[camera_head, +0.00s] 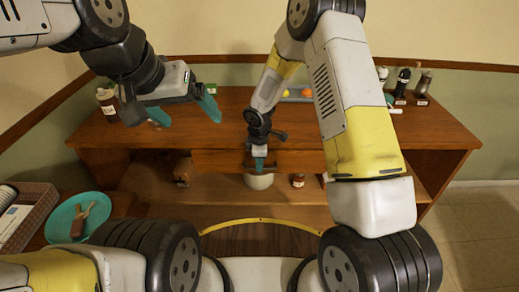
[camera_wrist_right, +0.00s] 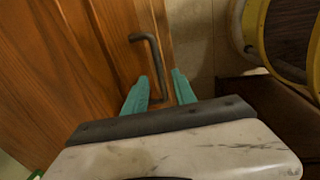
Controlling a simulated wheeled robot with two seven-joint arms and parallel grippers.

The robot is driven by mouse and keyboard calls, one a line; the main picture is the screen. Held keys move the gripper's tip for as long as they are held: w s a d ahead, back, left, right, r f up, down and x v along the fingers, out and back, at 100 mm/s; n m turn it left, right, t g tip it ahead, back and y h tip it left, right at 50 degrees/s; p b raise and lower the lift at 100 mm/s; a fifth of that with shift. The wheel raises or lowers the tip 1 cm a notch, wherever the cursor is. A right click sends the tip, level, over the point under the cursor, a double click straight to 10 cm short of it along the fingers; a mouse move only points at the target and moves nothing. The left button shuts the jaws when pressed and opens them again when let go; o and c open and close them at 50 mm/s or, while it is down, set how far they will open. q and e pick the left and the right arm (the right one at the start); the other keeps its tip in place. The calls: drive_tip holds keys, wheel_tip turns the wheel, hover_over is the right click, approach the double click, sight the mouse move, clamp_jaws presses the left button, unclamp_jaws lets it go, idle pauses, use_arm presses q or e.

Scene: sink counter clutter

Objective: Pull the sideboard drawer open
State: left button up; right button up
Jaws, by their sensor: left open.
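The wooden drawer front (camera_head: 225,160) sits under the top of the sideboard, at its middle. Its dark bar handle (camera_wrist_right: 152,50) shows in the right wrist view. My right gripper (camera_head: 259,164) is at the drawer front in the head view. In the right wrist view, the teal fingers of my right gripper (camera_wrist_right: 162,84) are a little apart, with the handle bar running down between them. I cannot tell whether they press on it. My left gripper (camera_head: 182,110) is open and empty, above the left part of the sideboard top.
A brown bottle (camera_head: 107,105) stands at the top's left end. A teal plate (camera_head: 62,221) and a woven tray (camera_head: 32,225) are at lower left.

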drive_tip(key=shift+w+f, duration=0.2)
drive_tip(key=shift+f, duration=0.75)
clamp_jaws()
idle(0.7)
